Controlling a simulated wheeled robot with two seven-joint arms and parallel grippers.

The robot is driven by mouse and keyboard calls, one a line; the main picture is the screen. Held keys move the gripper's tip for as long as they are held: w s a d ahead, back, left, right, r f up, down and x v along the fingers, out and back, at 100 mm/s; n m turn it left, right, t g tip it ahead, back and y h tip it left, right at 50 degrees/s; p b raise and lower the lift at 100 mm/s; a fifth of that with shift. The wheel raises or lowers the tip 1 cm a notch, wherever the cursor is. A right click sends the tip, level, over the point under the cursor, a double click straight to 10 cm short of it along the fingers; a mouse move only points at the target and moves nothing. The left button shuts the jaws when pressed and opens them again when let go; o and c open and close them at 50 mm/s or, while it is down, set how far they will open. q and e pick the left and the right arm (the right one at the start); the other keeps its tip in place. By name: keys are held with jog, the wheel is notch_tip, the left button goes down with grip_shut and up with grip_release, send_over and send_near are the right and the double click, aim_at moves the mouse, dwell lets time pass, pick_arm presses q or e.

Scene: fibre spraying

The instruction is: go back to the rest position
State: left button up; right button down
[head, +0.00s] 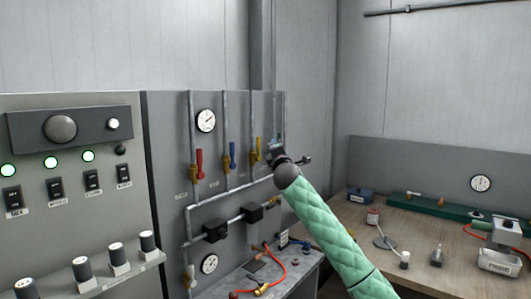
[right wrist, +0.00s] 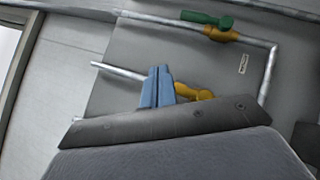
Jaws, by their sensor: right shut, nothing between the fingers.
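My right arm, in a green quilted sleeve, reaches up from the lower right in the head view. Its gripper (head: 275,143) is in front of the right end of the grey pipe panel (head: 165,135), partly covering the pipework there. In the right wrist view the blue fingers (right wrist: 157,88) are together, with nothing between them. A brass-yellow valve part (right wrist: 192,92) shows just beside the fingers; I cannot tell whether they touch. A valve with a green handle (right wrist: 207,19) sits on a pipe beyond. My left gripper is in neither view.
The panel carries a red valve handle (head: 199,160), a blue one (head: 232,154), a yellow one (head: 258,149) and gauges. A switch cabinet (head: 80,200) stands left. A wooden bench (head: 455,245) with small equipment is at right. Open air lies above the arm.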

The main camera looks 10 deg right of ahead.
jog(key=s+a+f+m+g, duration=0.25)
jog(key=s+f, duration=0.25)
jog(key=f, duration=0.7)
jog(key=s+a+f+m+g, duration=0.1)
jog(key=s+f+m+g, duration=0.15)
jog(key=s+f, duration=0.65)
jog(key=s+a+f+m+g, duration=0.1)
jog(key=s+f+m, duration=0.15)
jog(key=f, duration=1.25)
jog(key=s+a+f+m+g, duration=0.2)
jog(key=s+f+m+g, duration=0.35)
jog(key=s+f, duration=1.3)
jog(key=s+f+m+g+y, duration=0.1)
jog(key=s+f+m+g, duration=0.2)
jog(key=s, duration=1.4)
jog(key=s+f+m+g+y, duration=0.1)
jog(key=s+f+m+g, duration=0.25)
jog(key=s, duration=1.35)
notch_tip(320, 180, down, 24)
jog(key=w+a+g, duration=0.1)
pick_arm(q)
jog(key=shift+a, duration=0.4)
pick_arm(e)
jog(key=s+f, duration=0.3)
jog(key=f, duration=0.7)
jog(key=s+a+f+g, duration=0.1)
jog(key=s+f, duration=0.3)
jog(key=f, duration=0.7)
